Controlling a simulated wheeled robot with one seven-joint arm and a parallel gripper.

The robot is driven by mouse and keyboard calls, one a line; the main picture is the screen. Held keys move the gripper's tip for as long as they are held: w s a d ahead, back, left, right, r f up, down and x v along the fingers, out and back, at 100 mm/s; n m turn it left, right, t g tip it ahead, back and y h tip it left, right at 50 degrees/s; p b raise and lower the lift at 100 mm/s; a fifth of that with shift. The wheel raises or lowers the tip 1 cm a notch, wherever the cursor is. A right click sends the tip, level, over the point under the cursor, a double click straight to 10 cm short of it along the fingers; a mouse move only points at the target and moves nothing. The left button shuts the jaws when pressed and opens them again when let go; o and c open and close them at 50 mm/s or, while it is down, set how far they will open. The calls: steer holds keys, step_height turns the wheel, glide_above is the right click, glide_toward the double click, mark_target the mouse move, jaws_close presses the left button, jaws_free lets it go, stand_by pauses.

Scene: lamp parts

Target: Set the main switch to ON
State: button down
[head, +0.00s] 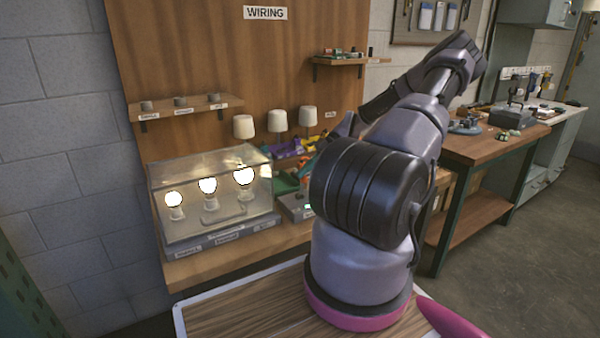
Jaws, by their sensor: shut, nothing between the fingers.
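A grey box (293,207) with a small lit green spot (308,207) sits on the wooden bench, right of the clear case. My arm covers its right side. The main switch cannot be made out, so its position cannot be told. Three bulbs glow inside the clear case (213,224): left (174,199), middle (208,186) and right (244,176). My arm folds up and back down towards the bench.
Three white lamp shades (243,126) (278,120) (308,116) stand behind the case. A small shelf (180,109) holds dark knobs. Another workbench (490,147) stands at the right, with open floor before it.

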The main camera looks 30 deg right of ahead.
steer(key=shift+d+f, duration=0.15)
steer(key=shift+d, duration=0.4)
steer(key=shift+d+f, duration=0.15)
steer(key=shift+d, duration=0.35)
steer(key=shift+d+f, duration=0.25)
steer(key=shift+d, duration=0.15)
